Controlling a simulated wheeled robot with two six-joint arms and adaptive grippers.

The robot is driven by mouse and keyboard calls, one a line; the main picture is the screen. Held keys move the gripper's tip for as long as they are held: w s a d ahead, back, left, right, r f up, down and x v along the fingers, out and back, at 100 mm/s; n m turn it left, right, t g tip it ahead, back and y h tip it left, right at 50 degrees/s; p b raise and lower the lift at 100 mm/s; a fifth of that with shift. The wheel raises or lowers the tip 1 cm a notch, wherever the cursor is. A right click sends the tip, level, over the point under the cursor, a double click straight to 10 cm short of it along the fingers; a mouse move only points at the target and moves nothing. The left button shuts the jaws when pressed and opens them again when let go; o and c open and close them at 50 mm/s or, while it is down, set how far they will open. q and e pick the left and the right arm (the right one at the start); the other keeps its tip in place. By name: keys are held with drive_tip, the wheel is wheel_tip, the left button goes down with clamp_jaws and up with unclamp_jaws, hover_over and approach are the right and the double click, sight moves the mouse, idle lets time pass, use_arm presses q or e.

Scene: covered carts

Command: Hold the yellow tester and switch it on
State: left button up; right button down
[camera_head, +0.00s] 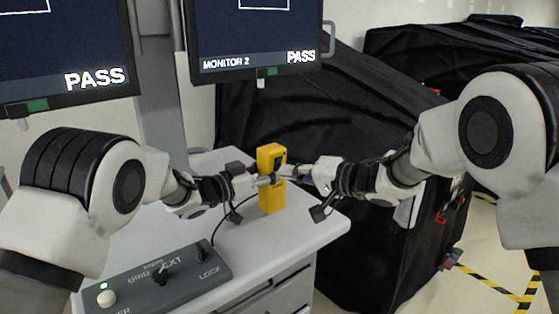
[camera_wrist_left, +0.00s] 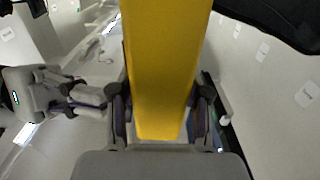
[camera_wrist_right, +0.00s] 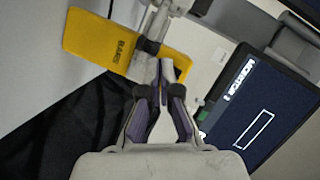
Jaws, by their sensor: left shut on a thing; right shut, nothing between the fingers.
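The yellow tester (camera_head: 270,198) is upright above the cart top in the head view, with a dark patch on its upper face. My left gripper (camera_head: 262,181) is shut on it from the left. In the left wrist view the yellow body (camera_wrist_left: 165,60) fills the space between the fingers (camera_wrist_left: 160,118). My right gripper (camera_head: 290,172) is shut and empty, its tips close to the tester's right side. In the right wrist view the closed fingertips (camera_wrist_right: 163,85) are near the tester (camera_wrist_right: 95,38); I cannot tell whether they touch. The switch is not clear.
A grey control box (camera_head: 160,276) with a small lever and a pale button sits on the white cart (camera_head: 325,226). Monitors (camera_head: 255,40) reading PASS hang behind. Black covered carts (camera_head: 345,120) stand behind and right. Yellow-black tape (camera_head: 490,284) marks the floor at right.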

drive_tip(key=shift+w+a+r, duration=0.25)
drive_tip(key=shift+w, duration=0.05)
drive_tip(key=shift+w+a+r, duration=0.2)
drive_tip(key=shift+w, duration=0.05)
idle(0.9)
drive_tip(key=shift+s+d, duration=0.1)
drive_tip(key=shift+s+d+f, duration=0.35)
drive_tip(key=shift+s+f, duration=0.1)
drive_tip(key=shift+s, duration=0.05)
drive_tip(key=s+d+f, duration=0.2)
drive_tip(key=s, duration=0.1)
drive_tip(key=shift+s+d+f, duration=0.2)
drive_tip(key=shift+d+f, duration=0.05)
drive_tip(key=shift+f, duration=0.05)
idle(0.4)
